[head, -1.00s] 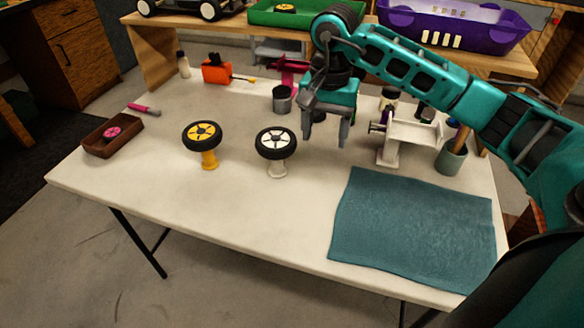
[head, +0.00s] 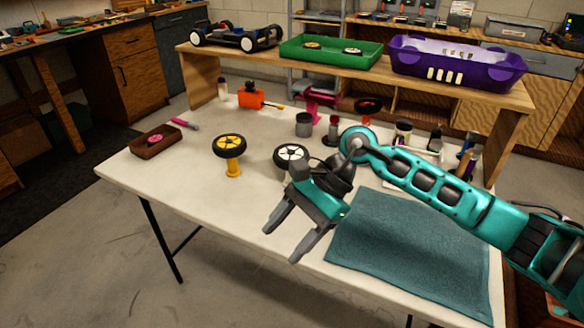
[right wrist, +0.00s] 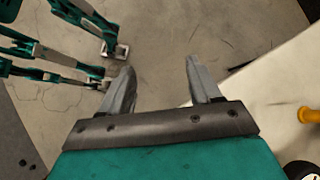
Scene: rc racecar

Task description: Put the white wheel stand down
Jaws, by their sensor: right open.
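The black wheel with a white hub (head: 291,153) is on the white table (head: 200,205), right of a matching wheel with a yellow hub (head: 229,146) on a yellow stand (head: 233,167). The white wheel stand under the white-hubbed wheel is hidden behind my right gripper in the head view. My right gripper (head: 281,246) is open and empty, in front of that wheel, with its fingers pointing toward the table's front edge. In the right wrist view its fingers (right wrist: 160,65) are apart over floor, with nothing between them. My left gripper does not show.
A teal mat (head: 410,255) lies at the front right of the table. A brown tray (head: 155,142) is at the left. A grey cup (head: 304,124), bottles and tools stand behind. A raised shelf holds a green tray (head: 330,53) and purple bin (head: 455,65).

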